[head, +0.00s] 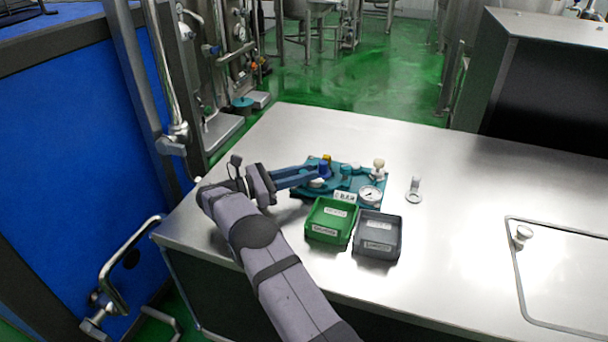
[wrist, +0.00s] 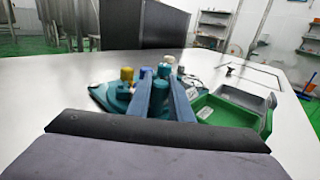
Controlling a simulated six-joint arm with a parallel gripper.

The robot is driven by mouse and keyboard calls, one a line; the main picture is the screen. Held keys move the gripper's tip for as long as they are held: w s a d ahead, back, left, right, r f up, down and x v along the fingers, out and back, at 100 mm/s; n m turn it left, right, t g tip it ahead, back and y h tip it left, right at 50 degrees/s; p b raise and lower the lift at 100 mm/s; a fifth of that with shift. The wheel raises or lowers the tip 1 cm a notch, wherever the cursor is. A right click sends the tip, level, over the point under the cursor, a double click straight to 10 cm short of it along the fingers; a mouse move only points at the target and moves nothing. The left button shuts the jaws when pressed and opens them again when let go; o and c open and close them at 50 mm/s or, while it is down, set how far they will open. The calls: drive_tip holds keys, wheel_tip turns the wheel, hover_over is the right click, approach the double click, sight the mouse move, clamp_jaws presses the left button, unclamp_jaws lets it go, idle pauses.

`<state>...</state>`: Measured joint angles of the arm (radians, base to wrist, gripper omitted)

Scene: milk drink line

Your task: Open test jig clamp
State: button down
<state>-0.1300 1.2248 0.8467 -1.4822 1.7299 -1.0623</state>
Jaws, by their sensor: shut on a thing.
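The test jig (head: 366,181) is a teal plate with fittings on the steel table; it also shows in the wrist view (wrist: 112,97). It carries a blue-capped part (head: 323,167), a yellow knob (head: 327,157), a cream knob (head: 379,163) and a round dial gauge (head: 369,195). My gripper (head: 314,173) reaches in from the left, its long blue fingers low over the jig. It is shut on part of the jig clamp. The fingers hide the exact contact.
A green bin (head: 329,221) and a grey bin (head: 377,235) stand in front of the jig. A small metal fitting (head: 414,189) stands to its right. A lidded panel with a knob (head: 522,235) lies further right. The steel table (head: 450,250) between is clear.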

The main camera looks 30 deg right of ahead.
drive_tip(key=c, duration=1.6)
unclamp_jaws()
drive_tip(key=a, duration=0.6)
drive_tip(key=shift+w+a+f, duration=0.1)
drive_tip(key=shift+w+a, duration=0.05)
drive_tip(key=shift+a, duration=0.5)
drive_tip(key=shift+c, duration=0.6)
